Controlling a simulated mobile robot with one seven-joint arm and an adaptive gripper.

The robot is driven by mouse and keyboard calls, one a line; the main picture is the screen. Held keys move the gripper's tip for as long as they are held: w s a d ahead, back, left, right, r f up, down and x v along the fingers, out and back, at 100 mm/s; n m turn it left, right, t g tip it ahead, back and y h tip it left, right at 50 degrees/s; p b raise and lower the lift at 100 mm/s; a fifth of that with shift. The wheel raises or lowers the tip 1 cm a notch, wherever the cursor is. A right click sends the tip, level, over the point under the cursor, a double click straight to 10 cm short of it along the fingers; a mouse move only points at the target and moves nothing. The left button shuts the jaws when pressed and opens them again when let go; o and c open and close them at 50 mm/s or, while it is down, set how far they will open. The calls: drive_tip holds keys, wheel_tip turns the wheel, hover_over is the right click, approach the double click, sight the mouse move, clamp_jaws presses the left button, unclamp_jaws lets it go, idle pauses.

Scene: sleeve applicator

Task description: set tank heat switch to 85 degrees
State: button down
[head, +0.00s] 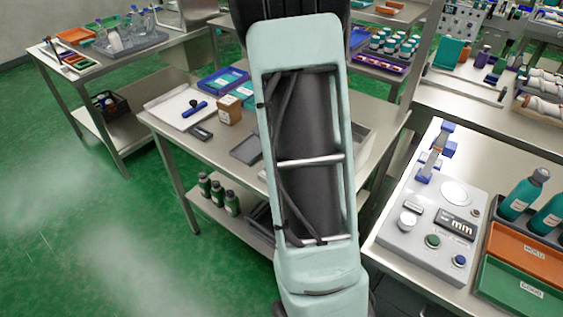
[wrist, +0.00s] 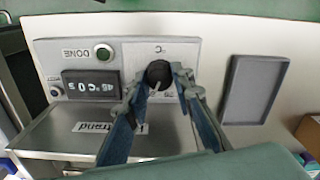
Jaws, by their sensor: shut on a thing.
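In the wrist view a pale panel carries a black round knob (wrist: 157,70) under a small "°C" mark. My gripper (wrist: 160,86) has its two fingers on either side of the knob and is shut on it. The knob's pointer and most of its scale are hidden by the fingers. Left of the knob is a dark display (wrist: 92,84) with white characters, seen turned over and too small to read surely. In the head view my arm covers the middle, and neither my gripper nor this knob can be made out.
A green button (wrist: 103,53) sits beside a "DONE" label. A steel tank lid (wrist: 65,135) lies below the panel, and a grey tray (wrist: 253,90) is on the right. In the head view, a grey control box (head: 430,215) and bottles (head: 522,197) stand on the right table.

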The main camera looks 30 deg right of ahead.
drive_tip(key=c, duration=1.7)
unclamp_jaws()
drive_tip(key=shift+o, duration=0.2)
wheel_tip(320, 180, up, 12)
